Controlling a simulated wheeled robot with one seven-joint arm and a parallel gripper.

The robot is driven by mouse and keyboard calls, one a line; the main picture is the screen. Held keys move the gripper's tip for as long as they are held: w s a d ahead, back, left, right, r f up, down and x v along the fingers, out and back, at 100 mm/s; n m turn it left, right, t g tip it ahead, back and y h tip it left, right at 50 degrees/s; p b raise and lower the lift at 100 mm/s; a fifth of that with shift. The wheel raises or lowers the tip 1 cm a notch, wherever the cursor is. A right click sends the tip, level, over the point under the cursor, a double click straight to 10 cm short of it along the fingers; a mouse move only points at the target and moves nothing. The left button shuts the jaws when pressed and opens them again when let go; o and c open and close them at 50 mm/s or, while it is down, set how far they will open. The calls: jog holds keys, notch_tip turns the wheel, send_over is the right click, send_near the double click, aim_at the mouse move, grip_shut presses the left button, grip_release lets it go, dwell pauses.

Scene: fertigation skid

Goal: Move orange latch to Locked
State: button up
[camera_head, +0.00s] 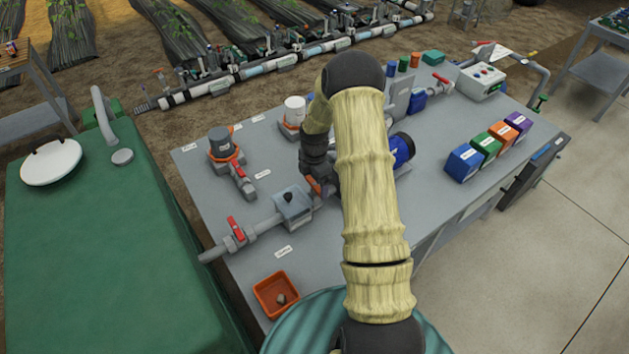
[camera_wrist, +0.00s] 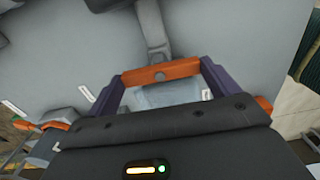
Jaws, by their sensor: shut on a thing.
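The orange latch (camera_wrist: 178,71) is a short bar with a round pivot at its middle, at the end of a grey arm-like part in the wrist view. My gripper (camera_wrist: 161,73) has its two dark purple fingers at the two ends of the bar and is shut on it. In the head view a small bit of orange (camera_head: 314,186) shows beside my wrist; my arm hides most of the latch and the fingertips. The label text near the latch is too small to read, so I cannot tell which position it stands in.
The grey bench holds a pipe with a red-handled valve (camera_head: 235,229), a grey box (camera_head: 292,206), a blue motor (camera_head: 402,150) and coloured boxes (camera_head: 464,163) at the right. An orange tray (camera_head: 274,296) sits at the front. A green tank (camera_head: 95,240) stands left.

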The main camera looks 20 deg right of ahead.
jog(key=shift+m, duration=0.3)
jog(key=m+b, duration=0.1)
jog(key=m, duration=0.2)
jog(key=shift+m, duration=0.3)
jog(key=m+b, duration=0.1)
jog(key=m, duration=0.3)
jog(key=m+b, duration=0.1)
jog(key=m, duration=0.4)
jog(key=shift+w+b, duration=0.1)
jog(key=shift+b, duration=0.2)
jog(key=m, duration=0.4)
jog(key=shift+r+m+b, duration=0.1)
jog(key=shift+m+b, duration=0.2)
jog(key=shift+b, duration=0.05)
jog(key=shift+o, duration=0.2)
jog(key=o, duration=0.8)
jog(key=shift+c, duration=0.2)
jog(key=shift+r, duration=0.1)
